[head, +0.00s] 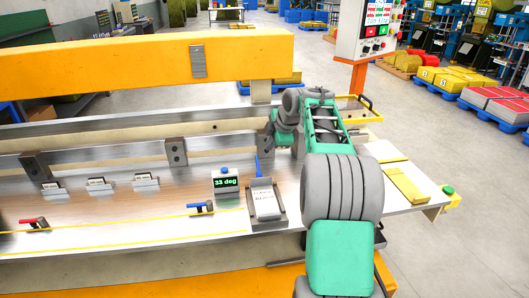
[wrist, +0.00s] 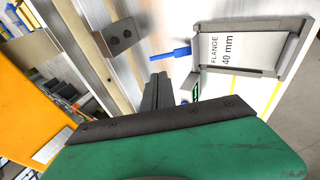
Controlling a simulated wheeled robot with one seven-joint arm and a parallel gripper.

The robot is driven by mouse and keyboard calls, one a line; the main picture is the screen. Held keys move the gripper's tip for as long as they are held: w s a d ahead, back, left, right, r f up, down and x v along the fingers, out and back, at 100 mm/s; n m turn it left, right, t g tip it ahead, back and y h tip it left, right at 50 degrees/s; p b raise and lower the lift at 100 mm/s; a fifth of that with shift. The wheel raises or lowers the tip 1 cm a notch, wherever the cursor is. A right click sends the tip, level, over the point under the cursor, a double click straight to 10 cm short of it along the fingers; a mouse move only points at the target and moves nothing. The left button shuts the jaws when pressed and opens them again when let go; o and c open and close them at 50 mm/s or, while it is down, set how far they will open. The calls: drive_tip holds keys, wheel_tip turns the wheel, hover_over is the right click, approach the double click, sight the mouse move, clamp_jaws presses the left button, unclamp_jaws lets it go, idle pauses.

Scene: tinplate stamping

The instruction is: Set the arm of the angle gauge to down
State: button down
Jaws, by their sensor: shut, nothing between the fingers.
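The angle gauge (head: 225,183) is a small grey box on the bench with a green "33 deg" readout and a blue knob on top. A sliver of its green readout (wrist: 195,92) shows in the wrist view, mostly hidden. A thin blue arm (head: 257,165) stands upright beside a card holder; it also shows in the wrist view (wrist: 171,53). I cannot tell which of the two it is fixed to. My gripper (head: 268,146) is above the bench, right of and behind the gauge. Its dark fingers (wrist: 158,82) are shut and empty, apart from the blue arm.
A card holder (wrist: 262,72) with a "FLANGE 40 mm" card stands right of the gauge. A blue-handled clamp (head: 201,208) lies in front, a red-handled one (head: 34,223) far left. A steel rail (head: 110,155) runs behind. An orange beam (head: 130,62) spans above. A control box (head: 367,30) stands behind.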

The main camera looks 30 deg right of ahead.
sight(257, 161)
drive_tip(key=p+x, duration=0.3)
drive_tip(key=x, duration=1)
drive_tip(key=shift+p, duration=0.4)
drive_tip(key=shift+f, duration=0.1)
